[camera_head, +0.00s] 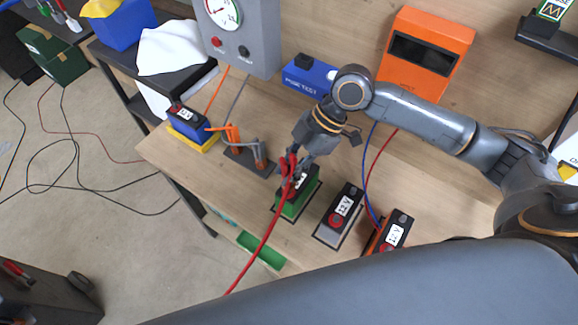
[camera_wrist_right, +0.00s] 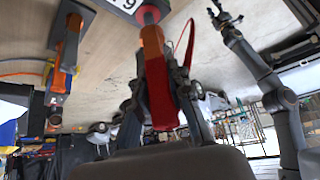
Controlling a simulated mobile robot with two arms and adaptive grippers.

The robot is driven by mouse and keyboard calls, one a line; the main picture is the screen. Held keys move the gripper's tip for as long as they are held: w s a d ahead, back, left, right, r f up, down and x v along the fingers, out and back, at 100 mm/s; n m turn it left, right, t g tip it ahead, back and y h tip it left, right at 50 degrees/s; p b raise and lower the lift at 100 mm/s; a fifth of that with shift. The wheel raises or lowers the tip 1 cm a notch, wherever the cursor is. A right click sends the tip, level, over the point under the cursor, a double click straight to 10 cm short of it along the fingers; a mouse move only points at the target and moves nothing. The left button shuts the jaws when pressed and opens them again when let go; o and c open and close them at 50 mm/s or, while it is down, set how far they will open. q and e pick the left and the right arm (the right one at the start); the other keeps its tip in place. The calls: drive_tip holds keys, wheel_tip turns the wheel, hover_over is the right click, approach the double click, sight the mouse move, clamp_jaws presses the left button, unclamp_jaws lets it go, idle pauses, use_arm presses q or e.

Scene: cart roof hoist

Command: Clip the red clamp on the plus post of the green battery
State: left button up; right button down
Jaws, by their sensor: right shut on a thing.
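The green battery (camera_head: 296,204) stands on the wooden bench with its black top partly hidden by my right gripper (camera_head: 297,170). My right gripper is shut on the red clamp (camera_head: 286,164), whose red cable runs down toward the front. In the right wrist view the clamp (camera_wrist_right: 159,88) lies between my fingers (camera_wrist_right: 166,105). Its front end meets or overlaps a red post (camera_wrist_right: 149,14) beside a white label. I cannot tell whether its jaws are around the post. Another gripper, seemingly my left (camera_wrist_right: 225,18), shows small at upper right in that view; its opening is unclear.
A 12 V battery with a grey base (camera_head: 328,237) and an orange one (camera_head: 373,243) stand to the right. A blue-and-yellow battery (camera_head: 190,127) and a holder with orange and grey clamps (camera_head: 240,155) are to the left. An orange charger (camera_head: 425,55) and a grey meter box (camera_head: 240,35) stand behind.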

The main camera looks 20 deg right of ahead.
drive_tip(key=shift+f+b, duration=0.7)
drive_tip(key=shift+f, duration=0.95)
drive_tip(key=c, duration=1.1)
unclamp_jaws()
drive_tip(key=shift+c, duration=0.2)
drive_tip(key=s+v, duration=0.1)
drive_tip(key=v, duration=1.1)
drive_tip(key=shift+w, duration=0.45)
drive_tip(key=shift+a, duration=0.1)
